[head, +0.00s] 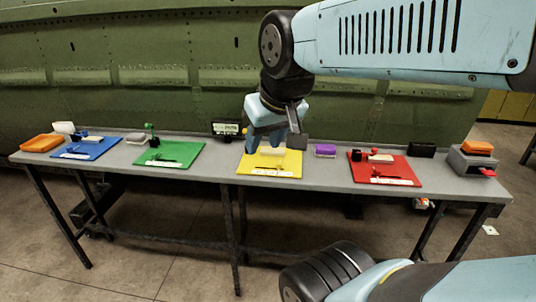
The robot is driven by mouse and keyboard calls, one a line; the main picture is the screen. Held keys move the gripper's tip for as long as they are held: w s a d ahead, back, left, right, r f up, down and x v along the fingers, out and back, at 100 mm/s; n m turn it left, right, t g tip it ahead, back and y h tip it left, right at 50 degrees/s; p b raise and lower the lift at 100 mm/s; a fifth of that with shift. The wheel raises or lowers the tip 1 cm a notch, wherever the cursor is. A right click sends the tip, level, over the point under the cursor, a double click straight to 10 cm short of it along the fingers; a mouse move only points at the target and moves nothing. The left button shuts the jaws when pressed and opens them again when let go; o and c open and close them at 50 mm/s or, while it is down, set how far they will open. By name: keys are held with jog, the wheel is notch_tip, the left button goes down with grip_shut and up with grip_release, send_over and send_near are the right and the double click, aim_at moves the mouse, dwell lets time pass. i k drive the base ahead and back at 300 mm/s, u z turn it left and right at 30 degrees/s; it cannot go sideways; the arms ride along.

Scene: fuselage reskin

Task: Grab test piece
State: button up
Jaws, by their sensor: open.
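My gripper (275,146) points down over the yellow mat (268,172) near the middle of the table. Its jaws are apart and nothing shows held between them. A pale cream block (271,151) lies on the yellow mat just below the fingertips. The gripper partly covers this area, so I cannot tell if it touches the block. Another pale piece (381,158) sits on the red mat to the right. No label names the test piece, so I cannot tell for sure which one it is.
The long grey table (222,164) also bears a green mat (170,155), a blue mat (86,149), an orange tray (41,143), a purple block (325,151) and a grey box (473,161). The green fuselage wall (160,60) stands close behind.

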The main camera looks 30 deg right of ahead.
aim_at(265, 151)
jog(key=z, duration=0.5)
jog(key=i, duration=0.45)
jog(key=z, duration=0.6)
